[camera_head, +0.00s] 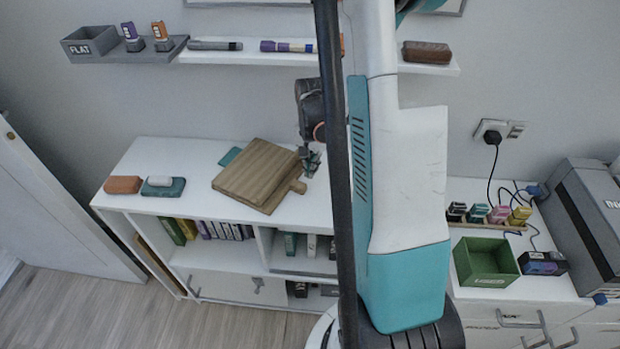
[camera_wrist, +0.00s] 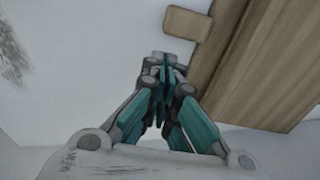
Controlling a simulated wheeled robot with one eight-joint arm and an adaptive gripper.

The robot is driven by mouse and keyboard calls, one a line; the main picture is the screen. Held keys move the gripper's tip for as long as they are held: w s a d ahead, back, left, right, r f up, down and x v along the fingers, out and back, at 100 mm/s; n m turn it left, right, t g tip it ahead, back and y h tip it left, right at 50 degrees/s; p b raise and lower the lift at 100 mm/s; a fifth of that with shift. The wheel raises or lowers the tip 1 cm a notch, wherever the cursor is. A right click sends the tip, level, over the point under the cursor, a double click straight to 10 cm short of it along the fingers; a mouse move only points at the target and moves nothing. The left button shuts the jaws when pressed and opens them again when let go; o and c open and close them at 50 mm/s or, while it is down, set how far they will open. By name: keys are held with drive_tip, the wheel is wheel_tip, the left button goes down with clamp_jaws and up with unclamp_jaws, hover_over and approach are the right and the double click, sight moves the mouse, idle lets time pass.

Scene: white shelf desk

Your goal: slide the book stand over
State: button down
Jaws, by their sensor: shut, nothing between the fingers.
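The book stand (camera_head: 252,174) is a wooden, board-like piece with a small tab at its right side. It lies turned at an angle on the white shelf desk (camera_head: 205,158). In the wrist view, the wooden stand (camera_wrist: 268,65) fills the upper right, its tab (camera_wrist: 187,23) sticking out towards the left. My gripper (camera_head: 311,162) is low over the desktop, just right of the stand's far right edge. In the wrist view, my gripper (camera_wrist: 166,64) has its teal fingers together and empty, close beside the stand. I cannot tell whether they touch it.
A brown block (camera_head: 123,184) and a teal eraser-like block (camera_head: 163,187) lie at the desk's left. A teal flat piece (camera_head: 230,156) shows behind the stand. A wall shelf (camera_head: 250,58) runs above. My arm hides the desk's right part. Bare desktop lies left of the stand.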

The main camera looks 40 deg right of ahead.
wheel_tip(320, 180, down, 3)
drive_tip(key=shift+r+b, duration=0.15)
drive_tip(key=shift+b, duration=0.25)
drive_tip(key=shift+s+a+r, duration=0.15)
drive_tip(key=shift+a, duration=0.35)
drive_tip(key=shift+a, duration=0.1)
drive_tip(key=a, duration=0.1)
drive_tip(key=s+a, duration=0.1)
drive_tip(key=a, duration=0.1)
drive_tip(key=shift+b, duration=0.35)
